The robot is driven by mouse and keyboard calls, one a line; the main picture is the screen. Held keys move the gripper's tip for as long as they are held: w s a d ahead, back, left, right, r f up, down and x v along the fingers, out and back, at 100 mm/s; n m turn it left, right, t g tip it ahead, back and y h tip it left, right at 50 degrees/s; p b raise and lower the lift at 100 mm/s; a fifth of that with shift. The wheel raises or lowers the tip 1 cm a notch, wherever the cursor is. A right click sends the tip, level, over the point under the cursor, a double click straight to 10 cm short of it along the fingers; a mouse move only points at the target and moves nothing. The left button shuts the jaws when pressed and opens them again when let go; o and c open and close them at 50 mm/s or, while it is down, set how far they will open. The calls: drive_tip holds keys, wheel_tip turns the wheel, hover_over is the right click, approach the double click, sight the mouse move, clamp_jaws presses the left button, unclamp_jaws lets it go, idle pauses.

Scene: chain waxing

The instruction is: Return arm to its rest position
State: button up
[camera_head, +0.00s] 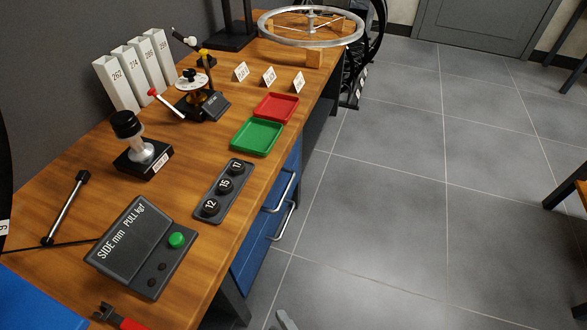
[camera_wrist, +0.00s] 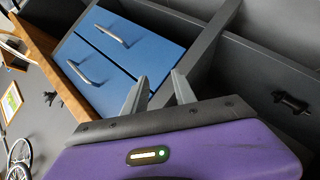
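In the wrist view my gripper (camera_wrist: 159,80) shows its two grey fingers apart, with nothing between them. Past the fingertips are the blue drawer fronts (camera_wrist: 128,55) of the workbench and a dark frame bar; the fingers look clear of both. In the head view only a small grey tip shows at the bottom edge, over the floor to the right of the bench; I cannot tell for sure that it is my gripper. The rest of my arm is out of the head view.
The wooden workbench (camera_head: 75,155) holds a display box (camera_head: 140,245), a dark block marked 12, 15, 17 (camera_head: 224,190), a green tray (camera_head: 257,137), a red tray (camera_head: 276,107) and a wheel (camera_head: 311,42). Drawer handles (camera_head: 284,220) stick out.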

drive_tip(key=s+d+r+m+t+h, duration=0.2)
drive_tip(key=s+d+r+m+h, duration=0.2)
drive_tip(key=s+d+r+m, duration=0.6)
drive_tip(key=s+d+r+m+t+h, duration=0.1)
drive_tip(key=s+d+r+m+h, duration=0.2)
drive_tip(key=s+d+r+m, duration=0.65)
drive_tip(key=w+d+r+n+p, duration=0.1)
drive_tip(key=w+r+p, duration=0.1)
drive_tip(key=r+p, duration=1.5)
drive_tip(key=w+d+r+n+p, duration=0.1)
drive_tip(key=w+d+r+p, duration=0.1)
drive_tip(key=r+p, duration=1.5)
drive_tip(key=shift+d+r, duration=0.15)
drive_tip(key=shift+r, duration=0.8)
drive_tip(key=shift+n, duration=0.25)
